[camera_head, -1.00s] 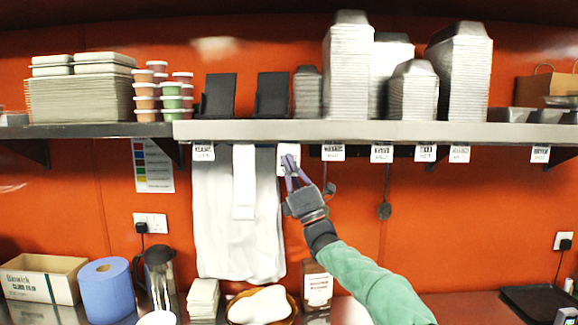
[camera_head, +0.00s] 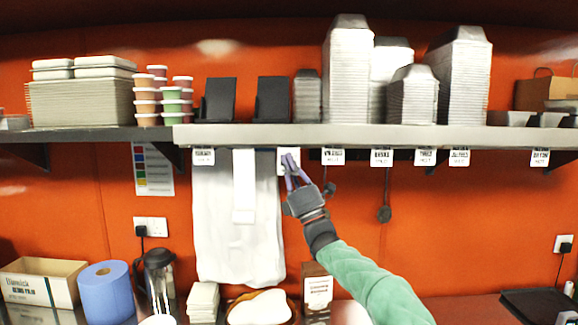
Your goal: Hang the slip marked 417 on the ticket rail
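The ticket rail (camera_head: 400,135) is the pale front edge of the shelf, with several white printed slips hanging below it. My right gripper (camera_head: 289,158) reaches up from the lower right. Its purple fingers narrow together at a white slip (camera_head: 283,168) just under the rail and cover part of its face. Its upper edge is at the rail, but I cannot tell whether it is caught there. Its number is not readable. A long white strip (camera_head: 243,190) hangs to its left. My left gripper is not in view.
A white cloth (camera_head: 212,225) hangs behind the strip. Other slips hang on both sides, such as one at left (camera_head: 203,156) and one at right (camera_head: 333,156). Stacked containers (camera_head: 348,75) and two black stands (camera_head: 220,98) occupy the shelf. A brown-and-white box (camera_head: 317,288) stands below my gripper.

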